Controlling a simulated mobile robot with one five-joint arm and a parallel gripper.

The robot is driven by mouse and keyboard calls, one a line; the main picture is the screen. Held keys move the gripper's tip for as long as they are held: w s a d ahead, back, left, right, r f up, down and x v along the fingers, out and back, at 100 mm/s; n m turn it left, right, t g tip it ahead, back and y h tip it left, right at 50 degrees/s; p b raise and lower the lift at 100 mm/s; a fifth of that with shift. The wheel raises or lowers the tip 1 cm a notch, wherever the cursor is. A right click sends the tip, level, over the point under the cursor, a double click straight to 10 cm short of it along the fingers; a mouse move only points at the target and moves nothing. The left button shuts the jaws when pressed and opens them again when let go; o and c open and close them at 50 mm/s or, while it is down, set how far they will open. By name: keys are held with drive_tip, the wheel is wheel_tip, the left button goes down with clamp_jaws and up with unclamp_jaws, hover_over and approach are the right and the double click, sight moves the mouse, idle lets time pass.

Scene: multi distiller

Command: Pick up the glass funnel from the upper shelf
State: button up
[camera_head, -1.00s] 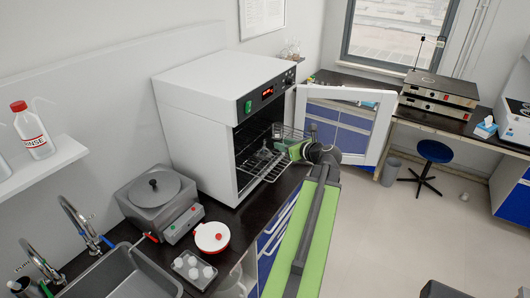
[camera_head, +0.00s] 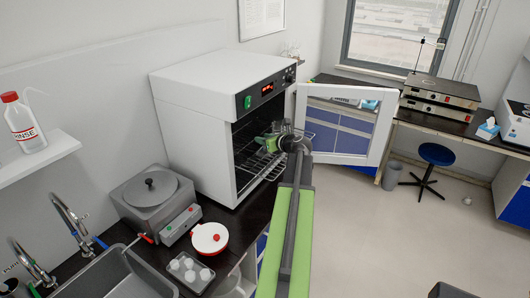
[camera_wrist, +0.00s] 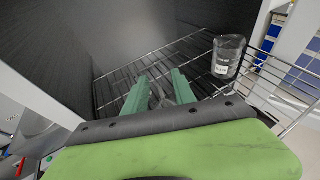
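The open white oven (camera_head: 185,110) stands on the dark counter. My gripper (camera_head: 270,138) reaches through its doorway, over a wire shelf (camera_head: 265,168). In the wrist view my gripper's two green fingers (camera_wrist: 162,80) point into the oven above the wire shelf (camera_wrist: 115,82), spread apart. A clear, greyish glass piece (camera_wrist: 160,95) shows between and just beyond them. It may be the glass funnel, but its outline is too faint to be sure, and I cannot tell whether the fingers touch it. In the head view my arm and gripper hide most of the shelf's contents.
A clear bottle with a white label (camera_wrist: 228,55) stands on the shelf to the right of my fingers. The oven door (camera_head: 345,120) is swung open to the right. Dark oven walls (camera_wrist: 65,50) enclose the left and back. A round-lidded device (camera_head: 150,190) stands left of the oven.

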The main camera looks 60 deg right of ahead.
clamp_jaws()
idle(1.4)
